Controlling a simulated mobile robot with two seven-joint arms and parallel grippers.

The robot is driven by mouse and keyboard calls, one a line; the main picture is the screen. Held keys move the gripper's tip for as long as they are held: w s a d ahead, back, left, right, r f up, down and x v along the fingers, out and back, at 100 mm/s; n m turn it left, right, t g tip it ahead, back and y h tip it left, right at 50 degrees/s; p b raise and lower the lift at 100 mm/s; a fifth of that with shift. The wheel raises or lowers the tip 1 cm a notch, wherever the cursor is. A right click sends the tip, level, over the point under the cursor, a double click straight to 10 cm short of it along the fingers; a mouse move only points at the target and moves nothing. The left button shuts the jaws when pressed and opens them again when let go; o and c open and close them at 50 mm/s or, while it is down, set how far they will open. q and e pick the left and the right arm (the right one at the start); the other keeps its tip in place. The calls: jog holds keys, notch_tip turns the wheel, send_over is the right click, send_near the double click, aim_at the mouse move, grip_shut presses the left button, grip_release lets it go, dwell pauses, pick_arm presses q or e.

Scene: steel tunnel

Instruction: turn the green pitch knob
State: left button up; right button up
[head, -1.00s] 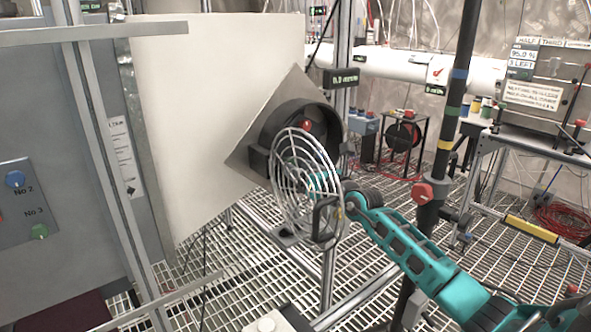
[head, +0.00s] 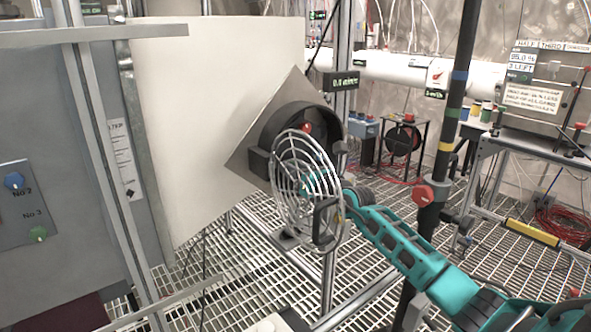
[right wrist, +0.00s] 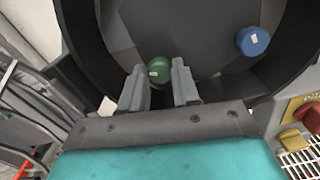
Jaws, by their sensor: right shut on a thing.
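The green pitch knob (right wrist: 159,70) shows in the right wrist view between the two fingers of my right gripper (right wrist: 159,88). The fingers are shut on its sides. It has a pale mark on its face and sits inside a dark round housing. In the head view my right gripper is mostly hidden behind the white wire guard (head: 305,172), at the black round housing (head: 280,128); I cannot make out the knob there. My left gripper is in neither view.
A blue knob (right wrist: 253,41) sits in the same housing, right of the green one. A red knob (head: 305,128) shows at the housing in the head view. A grey panel at left carries a blue knob (head: 14,181) and another green knob (head: 38,234). A dark pole (head: 447,140) stands beside my right arm.

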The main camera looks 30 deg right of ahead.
grip_shut()
pick_arm(q)
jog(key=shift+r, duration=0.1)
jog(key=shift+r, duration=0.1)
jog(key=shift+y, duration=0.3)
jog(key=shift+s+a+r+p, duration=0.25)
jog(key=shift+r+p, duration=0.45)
jog(key=shift+p, duration=0.45)
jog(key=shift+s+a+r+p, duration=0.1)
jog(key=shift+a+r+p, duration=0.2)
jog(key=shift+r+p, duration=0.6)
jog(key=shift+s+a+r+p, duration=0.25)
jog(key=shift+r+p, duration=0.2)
jog(key=shift+p, duration=0.95)
pick_arm(e)
jog(key=shift+m, duration=4.4)
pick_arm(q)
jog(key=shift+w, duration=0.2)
pick_arm(e)
jog(key=o, duration=0.8)
grip_release()
jog(key=shift+c, duration=0.2)
